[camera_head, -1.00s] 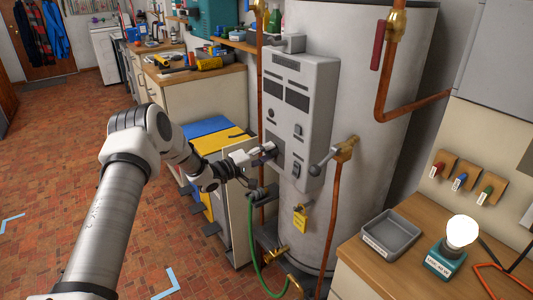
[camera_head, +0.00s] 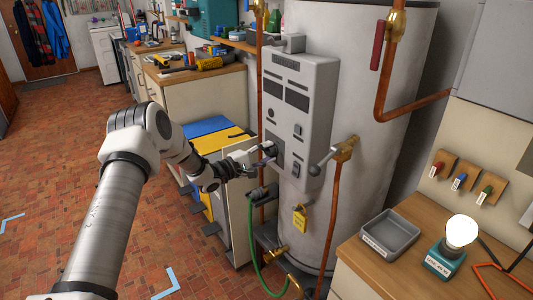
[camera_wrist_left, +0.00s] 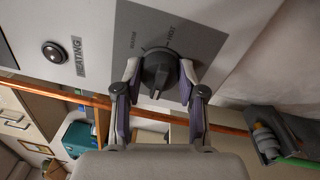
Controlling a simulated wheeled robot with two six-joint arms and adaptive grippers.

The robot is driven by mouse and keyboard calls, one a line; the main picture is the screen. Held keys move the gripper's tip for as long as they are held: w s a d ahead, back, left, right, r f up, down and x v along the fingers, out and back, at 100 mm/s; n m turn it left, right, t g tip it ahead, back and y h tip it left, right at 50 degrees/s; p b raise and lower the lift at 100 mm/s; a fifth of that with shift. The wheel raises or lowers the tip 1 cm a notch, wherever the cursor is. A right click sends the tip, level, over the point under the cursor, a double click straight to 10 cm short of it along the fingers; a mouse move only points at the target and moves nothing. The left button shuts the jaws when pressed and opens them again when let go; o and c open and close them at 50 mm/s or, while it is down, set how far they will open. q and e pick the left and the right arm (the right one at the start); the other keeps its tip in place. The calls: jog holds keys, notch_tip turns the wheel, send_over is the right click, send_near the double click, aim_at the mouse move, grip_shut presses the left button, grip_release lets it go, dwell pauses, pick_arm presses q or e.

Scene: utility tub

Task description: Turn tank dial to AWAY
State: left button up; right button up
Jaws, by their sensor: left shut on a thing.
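The tank (camera_head: 365,110) is a tall light grey cylinder with a grey control box (camera_head: 300,100) on its front. The dial (camera_wrist_left: 158,68) is a dark round knob with a raised grip bar, on a grey plate low on that box. My left gripper (camera_head: 266,157) reaches the box from the left. In the left wrist view its two fingers (camera_wrist_left: 159,76) are shut on opposite sides of the dial. My right gripper is not in view.
A lamp (camera_wrist_left: 54,53) marked HEATING is beside the dial. A lever valve (camera_head: 335,155) and copper pipe stand right of the box, and a green hose (camera_head: 253,235) hangs below. A bench with a grey tray (camera_head: 390,235) and lit bulb is at right.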

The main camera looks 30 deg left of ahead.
pick_arm(q)
jog(key=shift+w+a+r, duration=0.1)
jog(key=shift+r, duration=0.1)
jog(key=o, duration=1.1)
jog(key=shift+o, duration=0.2)
jog(key=shift+f, duration=0.15)
jog(key=v, duration=1.2)
jog(key=shift+f, duration=0.1)
